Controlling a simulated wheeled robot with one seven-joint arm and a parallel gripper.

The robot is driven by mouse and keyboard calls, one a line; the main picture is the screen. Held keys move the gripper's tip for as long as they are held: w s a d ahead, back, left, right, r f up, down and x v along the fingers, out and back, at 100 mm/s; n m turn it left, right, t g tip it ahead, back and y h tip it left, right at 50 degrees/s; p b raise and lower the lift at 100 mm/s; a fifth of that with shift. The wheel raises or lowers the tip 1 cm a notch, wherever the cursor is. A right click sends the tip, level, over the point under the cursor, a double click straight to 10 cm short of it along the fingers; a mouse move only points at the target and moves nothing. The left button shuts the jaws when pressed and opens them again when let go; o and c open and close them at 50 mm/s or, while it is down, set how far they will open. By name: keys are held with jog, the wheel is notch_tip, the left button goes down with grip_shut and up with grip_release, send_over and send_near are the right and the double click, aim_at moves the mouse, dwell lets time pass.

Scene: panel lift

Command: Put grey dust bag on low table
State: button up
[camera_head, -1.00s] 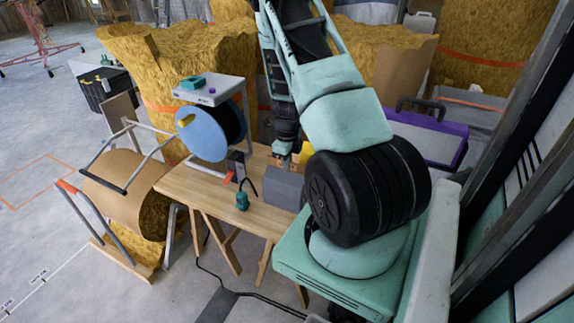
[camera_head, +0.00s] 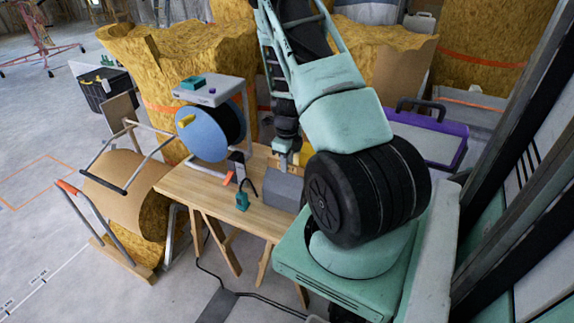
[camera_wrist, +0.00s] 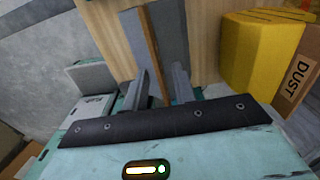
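The grey dust bag, as far as I can tell, is the grey block (camera_head: 284,190) on the right part of the wooden table (camera_head: 222,208). In the wrist view a grey slab (camera_wrist: 172,35), seemingly the same thing, lies ahead of and below my fingers, with a thin brown strip along it. My gripper (camera_head: 286,155) is above and behind the block in the head view.
A yellow bag (camera_wrist: 262,55) and a brown box marked DUST (camera_wrist: 298,75) are close on the right in the wrist view. A teal tool (camera_head: 242,202) and a blue reel (camera_head: 205,138) are left of the grey block. A purple-edged case (camera_head: 425,137) stands at the right.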

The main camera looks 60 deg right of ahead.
notch_tip(320, 180, up, 11)
jog(key=w+a+r+n+y, duration=0.1)
jog(key=w+a+r+n, duration=0.1)
jog(key=a+n, duration=0.6)
jog(key=w+a+r+n, duration=0.2)
jog(key=a+r+n, duration=0.1)
jog(key=a, duration=0.8)
jog(key=w+a+r+n+y, duration=0.1)
jog(key=w+a+r+n, duration=0.15)
jog(key=a+n, duration=0.55)
jog(key=s+a+r+n, duration=0.2)
jog(key=s+a+n, duration=0.15)
jog(key=a, duration=0.35)
jog(key=s+a+r+n, duration=0.1)
jog(key=s+a+n, duration=0.2)
jog(key=a+n, duration=0.35)
jog(key=s+a+r+n+h, duration=0.1)
jog(key=s+a+r+n, duration=0.2)
jog(key=s+a+n, duration=0.6)
jog(key=s+n, duration=0.4)
jog(key=shift+a+n+p, duration=0.25)
jog(key=shift+n+p, duration=0.05)
jog(key=shift+n, duration=0.1)
